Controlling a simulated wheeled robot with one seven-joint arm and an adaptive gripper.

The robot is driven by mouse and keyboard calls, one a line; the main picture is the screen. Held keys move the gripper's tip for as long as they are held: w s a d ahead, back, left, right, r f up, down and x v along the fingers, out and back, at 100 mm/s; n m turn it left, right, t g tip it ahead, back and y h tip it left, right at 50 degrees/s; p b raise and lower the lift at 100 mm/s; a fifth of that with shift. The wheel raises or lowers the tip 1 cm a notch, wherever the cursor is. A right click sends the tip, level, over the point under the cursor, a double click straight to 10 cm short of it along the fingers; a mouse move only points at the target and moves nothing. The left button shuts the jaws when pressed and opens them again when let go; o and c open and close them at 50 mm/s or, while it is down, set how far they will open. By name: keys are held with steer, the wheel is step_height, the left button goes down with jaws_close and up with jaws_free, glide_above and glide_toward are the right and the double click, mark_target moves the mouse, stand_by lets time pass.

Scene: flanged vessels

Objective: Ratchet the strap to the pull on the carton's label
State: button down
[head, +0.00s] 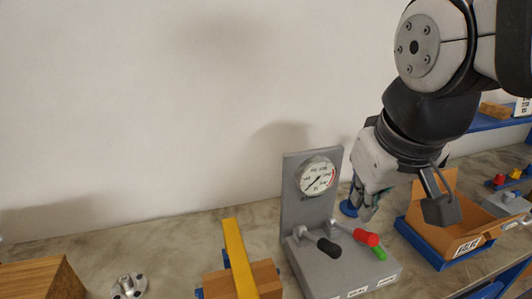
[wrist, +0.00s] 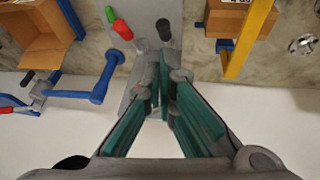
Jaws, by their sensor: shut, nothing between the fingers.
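A brown carton (head: 268,274) stands at the bottom of the head view with a yellow strap (head: 238,258) over it. The carton (wrist: 221,20) and strap (wrist: 252,38) also show at the top of the wrist view. A pale label (wrist: 238,1) is cut by the frame edge, and its print cannot be read. My gripper (head: 366,212) is shut and empty, right of the gauge stand and well right of the strapped carton. In the wrist view its fingers (wrist: 162,72) converge, with the stand beyond them.
A grey stand (head: 296,208) carries a dial gauge (head: 318,177) and levers with black (head: 329,247), red (head: 367,237) and green grips. An open cardboard box (head: 436,235) sits in a blue tray at right. A metal flange (head: 128,286) lies at left.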

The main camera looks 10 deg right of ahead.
steer(key=w+a+f+n+g+b, duration=0.1)
steer(key=w+a+f+n+b, duration=0.1)
steer(key=w, duration=1)
step_height(320, 180, down, 3)
steer(key=shift+a+f+n+g+b, duration=0.1)
steer(key=shift+a+n+g+b, duration=0.3)
steer(key=shift+b, duration=0.65)
steer(key=shift+s+f+h, duration=0.1)
steer(key=shift+h, duration=0.2)
glide_above(321, 241)
step_height(321, 241, down, 12)
steer(key=shift+f+b, duration=0.1)
steer(key=shift+b, duration=0.3)
steer(key=shift+f, duration=0.25)
steer(key=shift+f, duration=0.1)
